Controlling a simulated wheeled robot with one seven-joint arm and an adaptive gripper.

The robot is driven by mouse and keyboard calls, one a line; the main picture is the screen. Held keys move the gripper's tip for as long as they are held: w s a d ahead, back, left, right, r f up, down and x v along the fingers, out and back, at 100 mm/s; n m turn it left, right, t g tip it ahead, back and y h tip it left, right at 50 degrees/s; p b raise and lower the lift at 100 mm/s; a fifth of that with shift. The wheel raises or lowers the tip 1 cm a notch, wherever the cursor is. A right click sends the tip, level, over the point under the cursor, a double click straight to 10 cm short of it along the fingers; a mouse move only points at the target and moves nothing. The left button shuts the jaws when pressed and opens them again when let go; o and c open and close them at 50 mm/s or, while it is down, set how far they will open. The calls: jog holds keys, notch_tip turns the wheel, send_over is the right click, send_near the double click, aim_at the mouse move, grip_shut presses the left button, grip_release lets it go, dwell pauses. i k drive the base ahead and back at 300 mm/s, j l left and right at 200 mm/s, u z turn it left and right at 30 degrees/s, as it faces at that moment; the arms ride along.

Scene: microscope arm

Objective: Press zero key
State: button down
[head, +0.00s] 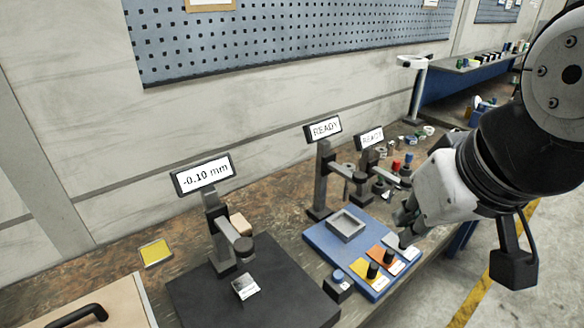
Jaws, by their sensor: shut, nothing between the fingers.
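A small dark box with a blue round button (338,275), which looks like the zero key, sits at the right edge of the black base plate (200,290). A gauge stand carries a display (203,174) reading -0.10 mm. Below its arm a small pale metallic block (245,287) rests on the plate. My gripper (403,222) is shut and empty. It is up and to the right of the blue button, apart from it, over the far right part of the blue board. My arm comes in from the right. The exact fingertips are small and partly hard to see.
A blue board (320,240) holds a grey tray (347,224) and yellow, orange and white pads with black pegs. Two more stands with READY displays (323,129) stand behind. A yellow pad (156,253) lies at left, near a panel with a black handle (80,315).

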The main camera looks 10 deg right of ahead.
aim_at(338, 276)
jog(key=l+u, duration=0.15)
jog(key=l, duration=0.45)
jog(key=k+l+u, duration=0.15)
jog(key=l, duration=0.45)
jog(key=l+u, duration=0.15)
jog(key=l, duration=0.45)
jog(key=k, duration=0.05)
